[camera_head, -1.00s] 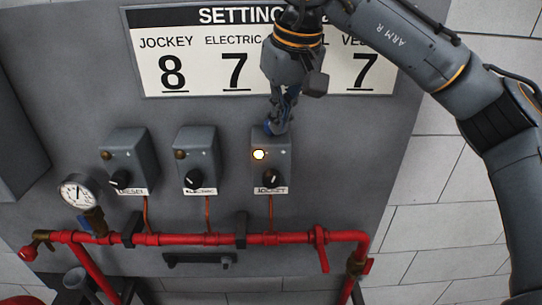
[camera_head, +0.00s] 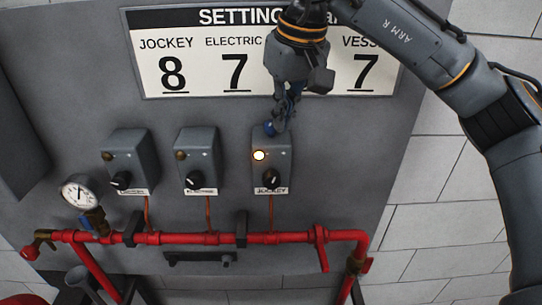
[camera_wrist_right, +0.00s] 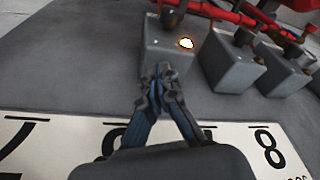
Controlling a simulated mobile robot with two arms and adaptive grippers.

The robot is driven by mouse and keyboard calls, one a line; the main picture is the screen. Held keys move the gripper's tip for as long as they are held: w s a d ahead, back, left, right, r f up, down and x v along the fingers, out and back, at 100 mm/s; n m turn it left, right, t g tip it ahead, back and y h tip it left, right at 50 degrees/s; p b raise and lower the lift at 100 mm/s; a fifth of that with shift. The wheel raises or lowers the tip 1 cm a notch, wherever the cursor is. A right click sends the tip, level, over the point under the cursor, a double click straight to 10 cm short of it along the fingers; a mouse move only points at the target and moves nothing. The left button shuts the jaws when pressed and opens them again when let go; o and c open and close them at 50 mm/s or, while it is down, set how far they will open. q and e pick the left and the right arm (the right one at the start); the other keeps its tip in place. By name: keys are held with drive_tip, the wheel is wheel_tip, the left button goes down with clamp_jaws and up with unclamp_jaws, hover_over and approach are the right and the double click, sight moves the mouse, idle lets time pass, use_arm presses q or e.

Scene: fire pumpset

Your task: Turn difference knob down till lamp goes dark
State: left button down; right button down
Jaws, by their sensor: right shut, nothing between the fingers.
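The grey switch box labelled JOCKEY (camera_head: 259,177) is the rightmost of a row of boxes in the head view. Its lamp (camera_head: 259,155) glows bright yellow-white, and its round black knob (camera_head: 271,179) with a pale pointer mark sits below the lamp. The box (camera_wrist_right: 165,62) and its lit lamp (camera_wrist_right: 186,43) also show in the right wrist view. My right gripper (camera_head: 276,125) is shut and empty at the top of this box, above the lamp and apart from the knob. In the wrist view its fingertips (camera_wrist_right: 160,82) overlap the box's edge; contact is unclear. My left gripper is out of view.
Two similar boxes with dark lamps, a middle one (camera_head: 197,146) and a left one (camera_head: 127,147), stand to the left. Red pipework (camera_head: 190,239) runs below, with a pressure gauge (camera_head: 77,191) at left. A settings plate (camera_head: 203,70) is above; my right arm crosses it.

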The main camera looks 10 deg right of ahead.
drive_tip(key=p+v, duration=0.1)
drive_tip(key=v, duration=0.1)
drive_tip(key=w+p+v, duration=0.1)
drive_tip(key=p+v, duration=0.1)
drive_tip(key=shift+s+a+r, duration=0.1)
drive_tip(key=shift+a+r, duration=0.05)
drive_tip(key=shift+r, duration=0.35)
drive_tip(key=f+t+b, duration=0.1)
drive_tip(key=f+b, duration=0.1)
drive_tip(key=f+t+b, duration=0.1)
drive_tip(key=f+b, duration=0.3)
drive_tip(key=shift+s+a+f+t+y, duration=0.15)
drive_tip(key=shift+s+t+y, duration=0.2)
drive_tip(key=shift+t+y, duration=0.05)
idle(0.3)
drive_tip(key=shift+w+a, duration=0.1)
drive_tip(key=shift+w, duration=0.2)
idle(0.5)
drive_tip(key=shift+w+d, duration=0.15)
drive_tip(key=shift+d, duration=0.1)
idle(0.7)
